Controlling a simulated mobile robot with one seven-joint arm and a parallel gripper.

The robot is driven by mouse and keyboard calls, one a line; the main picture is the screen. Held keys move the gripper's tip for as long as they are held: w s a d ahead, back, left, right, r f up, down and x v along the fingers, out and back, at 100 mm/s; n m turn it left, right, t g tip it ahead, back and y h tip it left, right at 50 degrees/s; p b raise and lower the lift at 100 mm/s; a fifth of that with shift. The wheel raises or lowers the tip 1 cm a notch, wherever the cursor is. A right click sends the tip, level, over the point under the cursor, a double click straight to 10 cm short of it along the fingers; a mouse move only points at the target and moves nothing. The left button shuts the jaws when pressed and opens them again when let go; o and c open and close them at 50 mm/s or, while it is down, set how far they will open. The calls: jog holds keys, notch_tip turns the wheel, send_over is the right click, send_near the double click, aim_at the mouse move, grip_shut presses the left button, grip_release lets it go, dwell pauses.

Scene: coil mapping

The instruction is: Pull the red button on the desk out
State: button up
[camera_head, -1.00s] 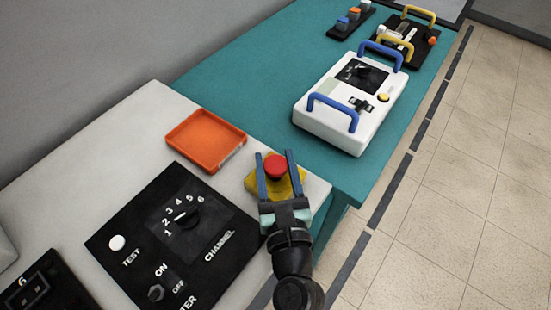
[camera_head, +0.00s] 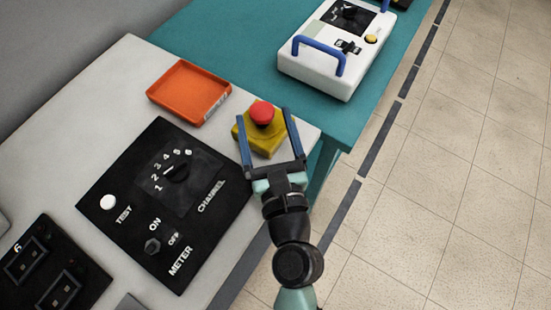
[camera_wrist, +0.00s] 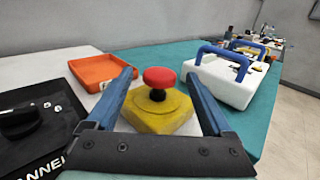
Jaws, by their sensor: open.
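The red button (camera_head: 262,114) is a mushroom head on a yellow box (camera_head: 264,141) at the right corner of the white desk. In the wrist view the red button (camera_wrist: 159,77) stands on a dark stem above the yellow box (camera_wrist: 158,112). My gripper (camera_head: 264,124) is open, with its two blue fingers spread on either side of the button and not touching it. The wrist view also shows my gripper (camera_wrist: 165,80) with the button beyond and between its fingers.
An orange tray (camera_head: 189,93) lies behind the box to the left. A black channel panel (camera_head: 165,205) lies to the left of my gripper. A white device with blue handles (camera_head: 330,75) stands on the teal table (camera_head: 232,45). Open floor lies to the right.

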jog(key=s+b, duration=0.1)
jog(key=s, duration=0.1)
jog(key=s+d+b, duration=0.1)
jog(key=s, duration=0.5)
jog(key=shift+s+d+f+b, duration=0.15)
jog(key=shift+s+b, duration=0.05)
jog(key=shift+b, duration=0.2)
jog(key=shift+s+d+r, duration=0.1)
jog(key=shift+s+r, duration=0.1)
jog(key=shift+s, duration=0.3)
